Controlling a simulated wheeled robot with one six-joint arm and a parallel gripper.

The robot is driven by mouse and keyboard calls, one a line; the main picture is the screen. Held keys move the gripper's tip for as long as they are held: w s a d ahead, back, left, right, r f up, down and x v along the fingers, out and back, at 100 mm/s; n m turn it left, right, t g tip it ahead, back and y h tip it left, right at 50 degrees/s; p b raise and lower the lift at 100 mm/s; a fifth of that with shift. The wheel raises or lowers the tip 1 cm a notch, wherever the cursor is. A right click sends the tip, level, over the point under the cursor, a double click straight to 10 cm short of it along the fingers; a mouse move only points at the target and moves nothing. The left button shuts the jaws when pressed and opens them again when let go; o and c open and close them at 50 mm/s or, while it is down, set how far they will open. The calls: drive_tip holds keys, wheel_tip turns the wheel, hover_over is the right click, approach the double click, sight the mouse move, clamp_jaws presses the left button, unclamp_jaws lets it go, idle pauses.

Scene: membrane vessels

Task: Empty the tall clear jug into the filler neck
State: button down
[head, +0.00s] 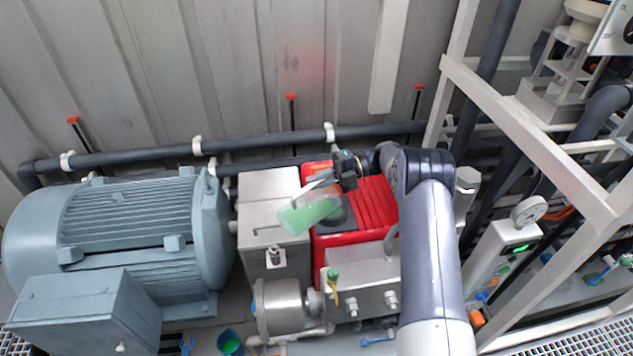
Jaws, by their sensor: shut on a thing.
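The tall clear jug (308,213) holds green liquid and is tilted far over, almost on its side. It hangs above the red pump block and the steel box beside it. My gripper (336,178) is shut on the jug at its upper side, near what looks like its handle; the fingertips are small and partly hidden. A dark round part (342,212) on the red block shows just right of the jug and may be the filler neck; the jug partly covers it. I cannot tell whether liquid is flowing out.
The red block (375,212) lies under my arm. A steel box (268,195) and a large grey motor (130,230) stand to the left. A blue cup (230,342) with green contents is at the bottom. Dark pipes run behind.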

idle(0.3)
drive_tip(key=shift+w+d+r+y+b, duration=0.15)
drive_tip(key=shift+w+d+y+b, duration=0.15)
drive_tip(key=shift+w+d+y, duration=0.3)
drive_tip(key=shift+w+d+r+m+g+y, duration=0.15)
drive_tip(key=shift+d+m+g+y, duration=0.1)
drive_tip(key=shift+m+g+y, duration=0.05)
idle(1.6)
